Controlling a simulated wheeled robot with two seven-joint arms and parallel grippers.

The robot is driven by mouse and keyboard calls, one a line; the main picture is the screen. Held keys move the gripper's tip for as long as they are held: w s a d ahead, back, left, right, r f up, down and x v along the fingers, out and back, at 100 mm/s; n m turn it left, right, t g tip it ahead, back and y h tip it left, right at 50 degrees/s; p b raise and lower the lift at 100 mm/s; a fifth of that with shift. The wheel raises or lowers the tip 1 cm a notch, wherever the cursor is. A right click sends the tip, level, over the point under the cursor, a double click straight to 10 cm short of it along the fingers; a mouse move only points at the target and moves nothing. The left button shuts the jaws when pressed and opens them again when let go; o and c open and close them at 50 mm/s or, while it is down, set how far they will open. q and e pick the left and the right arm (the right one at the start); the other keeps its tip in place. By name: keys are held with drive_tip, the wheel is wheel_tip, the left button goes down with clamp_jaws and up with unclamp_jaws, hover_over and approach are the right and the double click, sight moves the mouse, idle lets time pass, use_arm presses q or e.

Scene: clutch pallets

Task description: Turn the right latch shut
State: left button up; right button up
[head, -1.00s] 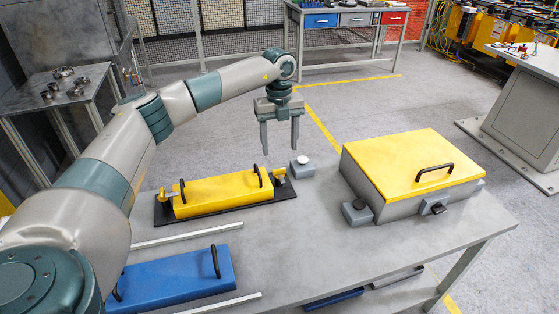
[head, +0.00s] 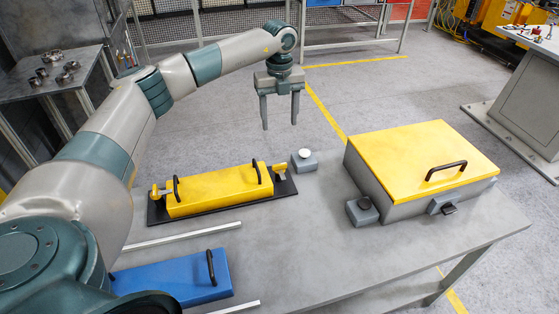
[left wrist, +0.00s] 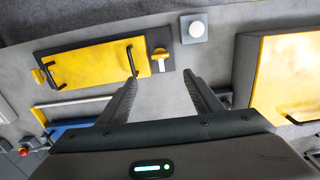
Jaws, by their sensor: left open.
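The yellow pallet (head: 220,190) with two black handles lies on a black base plate (head: 233,208) on the grey table. The right latch (head: 280,172), a small yellow and metal piece, stands at the pallet's right end; it also shows in the left wrist view (left wrist: 160,57). The left latch (head: 158,191) is at the other end. I cannot tell surely whether the right latch is turned shut. My left gripper (head: 279,125) is open and empty, fingers pointing down, above and apart from the right latch. My right gripper is not in view.
A white button on a grey box (head: 304,161) stands close right of the right latch. A large yellow-lidded box (head: 420,160) stands farther right. A blue pallet (head: 180,280) and metal rails (head: 180,237) lie in front. The table between them is clear.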

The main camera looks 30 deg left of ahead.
use_arm(q)
drive_tip(key=p, duration=0.4)
hover_over(281, 171)
drive_tip(key=a, duration=0.1)
drive_tip(key=f, duration=0.9)
drive_tip(key=shift+w+f, duration=0.1)
drive_tip(key=shift+w, duration=0.2)
wheel_tip(281, 171, down, 8)
drive_tip(key=shift+f+p, duration=0.25)
drive_tip(key=shift+p, duration=0.8)
drive_tip(key=c, duration=1.1)
drive_tip(key=shift+o, duration=0.2)
